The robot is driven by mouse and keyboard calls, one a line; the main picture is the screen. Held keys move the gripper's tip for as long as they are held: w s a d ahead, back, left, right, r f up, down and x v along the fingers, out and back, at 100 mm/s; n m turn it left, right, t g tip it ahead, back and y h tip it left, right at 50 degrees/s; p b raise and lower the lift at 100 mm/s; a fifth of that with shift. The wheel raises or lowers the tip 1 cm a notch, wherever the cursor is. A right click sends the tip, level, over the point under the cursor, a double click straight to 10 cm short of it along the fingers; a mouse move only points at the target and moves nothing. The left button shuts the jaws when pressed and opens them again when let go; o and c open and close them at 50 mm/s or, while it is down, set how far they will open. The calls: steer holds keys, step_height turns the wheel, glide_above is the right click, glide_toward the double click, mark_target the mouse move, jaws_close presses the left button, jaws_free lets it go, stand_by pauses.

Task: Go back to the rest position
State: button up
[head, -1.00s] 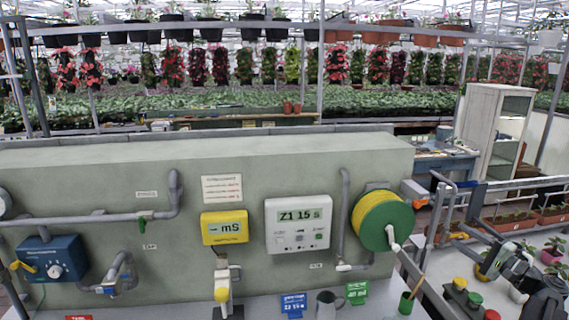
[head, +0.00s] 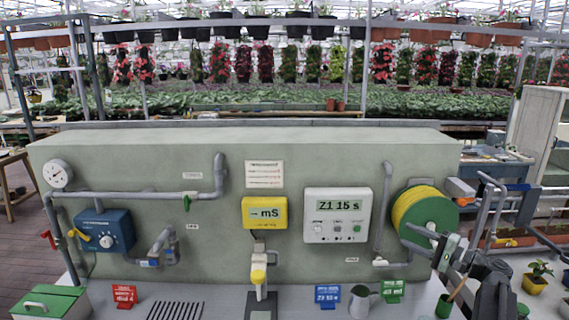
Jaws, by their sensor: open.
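My gripper (head: 440,247) is at the right of the head view, at the end of my dark arm. It appears in front of the lower right part of the green and yellow hose reel (head: 421,210). Its jaws are open, and I see nothing held between them. I cannot tell how far the gripper is from the reel or whether it touches it.
A grey-green wall panel carries a blue dial box (head: 102,231), a yellow mS meter (head: 265,213) and a white timer box (head: 337,215). Below, the bench holds a green-lidded box (head: 48,302), a grey jug (head: 359,301) and small coloured signs.

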steer(key=s+a+f+n+g+b, duration=0.1)
steer(key=a+f+n+g, duration=0.15)
steer(key=a+f, duration=0.6)
steer(key=a+f+n+g+b, duration=0.2)
steer(key=a+f+g, duration=0.2)
steer(key=a, duration=1)
steer(key=s+a+f+n+g+b, duration=0.1)
steer(key=a+f+n+g, duration=0.15)
steer(key=a+f, duration=0.6)
steer(key=s+a+f+n+g+h+b, duration=0.2)
steer(key=s+a+f+n+g+h, duration=0.15)
steer(key=s+a+f+h, duration=0.45)
steer(key=s+d+f+h, duration=0.1)
steer(key=s+d+h, duration=0.1)
steer(key=d, duration=0.3)
steer(key=s+d+f+g+h, duration=0.1)
steer(key=s+d, duration=0.1)
steer(key=d, duration=0.3)
steer(key=shift+s+d+f+h, duration=0.15)
steer(key=shift+d+f+h, duration=0.15)
steer(key=shift+h, duration=0.1)
steer(key=shift+a+n+g, duration=0.1)
steer(key=shift+n+g, duration=0.15)
